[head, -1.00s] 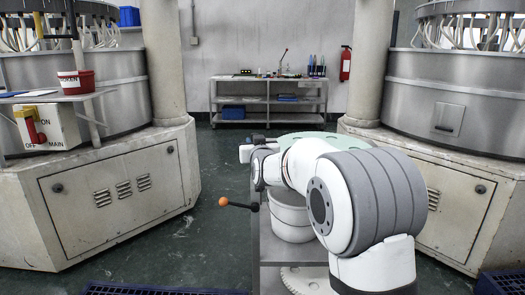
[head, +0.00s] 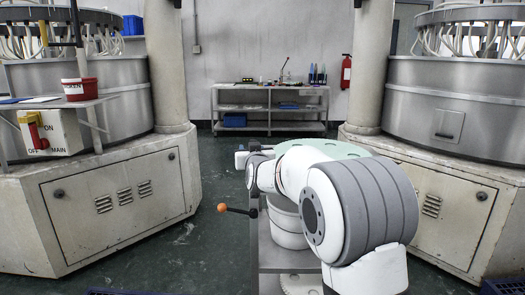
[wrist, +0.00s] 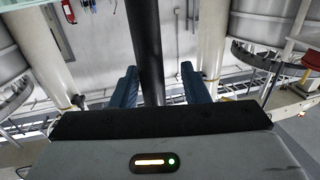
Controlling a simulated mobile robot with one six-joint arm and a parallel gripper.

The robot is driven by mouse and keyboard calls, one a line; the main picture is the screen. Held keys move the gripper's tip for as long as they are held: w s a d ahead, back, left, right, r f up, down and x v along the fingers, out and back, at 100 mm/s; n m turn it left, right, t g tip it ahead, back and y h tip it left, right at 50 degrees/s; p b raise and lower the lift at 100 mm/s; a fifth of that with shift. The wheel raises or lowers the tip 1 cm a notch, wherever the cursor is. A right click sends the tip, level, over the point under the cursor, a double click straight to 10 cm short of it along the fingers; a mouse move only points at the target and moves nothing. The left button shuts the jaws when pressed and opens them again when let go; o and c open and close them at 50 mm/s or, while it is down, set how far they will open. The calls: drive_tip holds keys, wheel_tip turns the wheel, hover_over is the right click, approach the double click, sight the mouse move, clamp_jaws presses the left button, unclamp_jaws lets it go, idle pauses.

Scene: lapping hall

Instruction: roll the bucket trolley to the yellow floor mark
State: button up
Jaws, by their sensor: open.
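The trolley (head: 254,262) stands in the middle of the head view, a grey metal frame partly hidden by my arm. A white bucket (head: 287,226) stands on it, and a pale green round top (head: 338,149) shows behind my arm. A black lever with an orange knob (head: 222,208) sticks out at the trolley's left side. My gripper (head: 241,159) is at the trolley's far left. In the wrist view its blue fingers (wrist: 160,88) are open, with a black bar (wrist: 147,50) between them; contact cannot be told. No yellow floor mark is visible.
Large machines on pale bases (head: 115,205) stand left and right (head: 455,205). A shelf bench (head: 270,108) and a red fire extinguisher (head: 346,72) are at the back wall. Dark floor (head: 190,250) is clear left of the trolley. Blue grates (head: 160,292) lie at the front.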

drive_tip(key=s+p, duration=0.1)
drive_tip(key=s, duration=0.6)
drive_tip(key=shift+s+d, duration=0.3)
drive_tip(key=shift+s, duration=0.1)
drive_tip(key=shift+r, duration=0.1)
drive_tip(key=s+d+r+g+p, duration=0.3)
drive_tip(key=s+g+p, duration=0.2)
drive_tip(key=s+p, duration=0.4)
drive_tip(key=s+d+r+g+h+p, duration=0.1)
drive_tip(key=s+d+r+g+p, duration=0.2)
drive_tip(key=s+p, duration=0.7)
drive_tip(key=s+d+r+m+g+p, duration=0.1)
drive_tip(key=s+d+r+g+p, duration=0.3)
drive_tip(key=s, duration=1.6)
drive_tip(key=g+p, duration=0.3)
drive_tip(key=p, duration=0.2)
drive_tip(key=shift+s+r+h, duration=0.15)
drive_tip(key=shift+s+h, duration=0.05)
drive_tip(key=shift+h, duration=0.1)
